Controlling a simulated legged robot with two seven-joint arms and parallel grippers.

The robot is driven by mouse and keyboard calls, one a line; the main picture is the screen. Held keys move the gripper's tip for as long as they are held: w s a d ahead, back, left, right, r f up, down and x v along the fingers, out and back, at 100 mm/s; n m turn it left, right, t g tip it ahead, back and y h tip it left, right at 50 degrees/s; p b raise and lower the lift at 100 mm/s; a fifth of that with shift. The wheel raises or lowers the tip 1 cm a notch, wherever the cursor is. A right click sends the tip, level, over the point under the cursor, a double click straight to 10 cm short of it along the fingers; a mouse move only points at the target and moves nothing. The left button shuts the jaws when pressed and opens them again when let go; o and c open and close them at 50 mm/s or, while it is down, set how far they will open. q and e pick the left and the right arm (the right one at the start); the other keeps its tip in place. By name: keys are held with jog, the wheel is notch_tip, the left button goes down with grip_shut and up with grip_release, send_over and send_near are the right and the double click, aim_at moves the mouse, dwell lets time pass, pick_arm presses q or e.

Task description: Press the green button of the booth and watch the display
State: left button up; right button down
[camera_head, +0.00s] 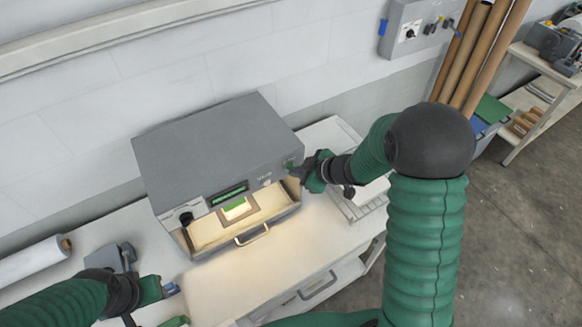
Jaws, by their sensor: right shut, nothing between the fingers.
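The booth (210,150) is a grey box on the bench with a lit, open front bay. A dark display (229,194) with faint green on it sits on its front panel; I cannot read it. My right gripper (294,173) is shut and empty, its tip at the right end of that panel. A small green spot, apparently the green button (289,164), shows right at the tip; I cannot tell whether they touch. My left gripper (168,291) is low at the left over the bench, partly cut off by the frame; its jaws are unclear.
A white roll (35,261) and a grey device (112,257) lie on the bench at left. A control box (418,27) hangs on the wall. Brown tubes (480,55) stand at right. Bare bench (215,290) lies in front.

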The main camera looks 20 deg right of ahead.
jog(key=shift+s, duration=0.8)
jog(key=s, duration=0.5)
jog(key=shift+d, duration=0.4)
jog(key=shift+w, duration=0.1)
dwell(0.4)
